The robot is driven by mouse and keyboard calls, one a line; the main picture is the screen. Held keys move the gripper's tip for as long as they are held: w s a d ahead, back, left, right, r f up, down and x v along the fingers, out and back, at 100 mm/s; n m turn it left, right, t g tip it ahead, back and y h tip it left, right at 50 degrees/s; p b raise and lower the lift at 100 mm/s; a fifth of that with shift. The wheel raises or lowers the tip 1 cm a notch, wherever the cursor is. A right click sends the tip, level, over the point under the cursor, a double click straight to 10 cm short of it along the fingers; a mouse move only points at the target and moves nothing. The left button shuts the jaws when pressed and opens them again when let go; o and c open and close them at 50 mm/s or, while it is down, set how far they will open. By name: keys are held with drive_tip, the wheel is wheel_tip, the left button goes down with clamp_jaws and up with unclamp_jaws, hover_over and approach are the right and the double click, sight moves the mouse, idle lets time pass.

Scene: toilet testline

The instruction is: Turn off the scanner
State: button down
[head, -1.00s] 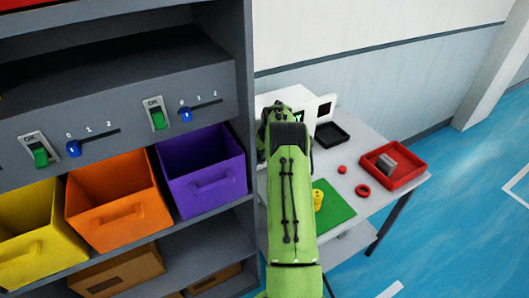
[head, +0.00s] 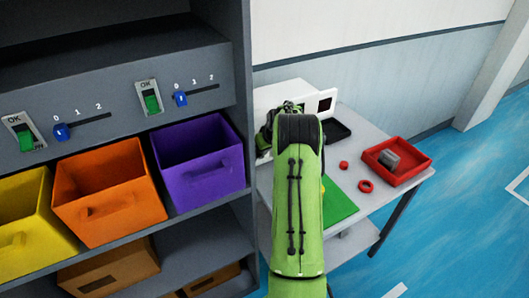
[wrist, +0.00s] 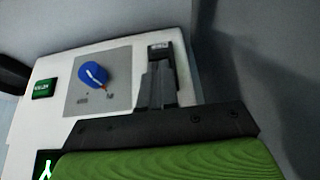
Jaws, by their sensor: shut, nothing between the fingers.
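The scanner is a white box (head: 284,95) on the grey table, partly hidden behind my arm in the head view. In the wrist view its white panel (wrist: 120,58) carries a blue knob (wrist: 92,73) on a grey plate. The knob has a white pointer line, with small marks near it too blurred to read. A small green lit display (wrist: 44,88) is left of the plate. My gripper (wrist: 158,50) is shut and empty, just right of the knob and apart from it in the picture. In the head view the fingertips are hidden.
A grey shelf with yellow, orange and purple bins (head: 200,175) stands close on the left, with switches and sliders above. The table (head: 380,210) also holds a red tray (head: 418,172), a black tray (head: 337,131), red pieces and a green mat (head: 338,205). Blue floor is open at right.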

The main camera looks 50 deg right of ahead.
drive_tip(key=shift+s+f+b, duration=0.1)
drive_tip(key=shift+f+b, duration=0.15)
drive_tip(key=shift+b, duration=0.05)
drive_tip(key=t+b, duration=0.1)
drive_tip(key=b, duration=0.2)
drive_tip(key=s+f+t+h+b, duration=0.1)
drive_tip(key=b, duration=0.2)
drive_tip(key=t+b, duration=0.1)
drive_tip(key=b, duration=0.3)
drive_tip(key=shift+s+a+f+t, duration=0.2)
drive_tip(key=shift+a+f+t, duration=0.05)
drive_tip(key=shift+f+t, duration=0.15)
drive_tip(key=shift+f+b, duration=0.15)
drive_tip(key=shift+b, duration=0.2)
drive_tip(key=shift+s, duration=0.1)
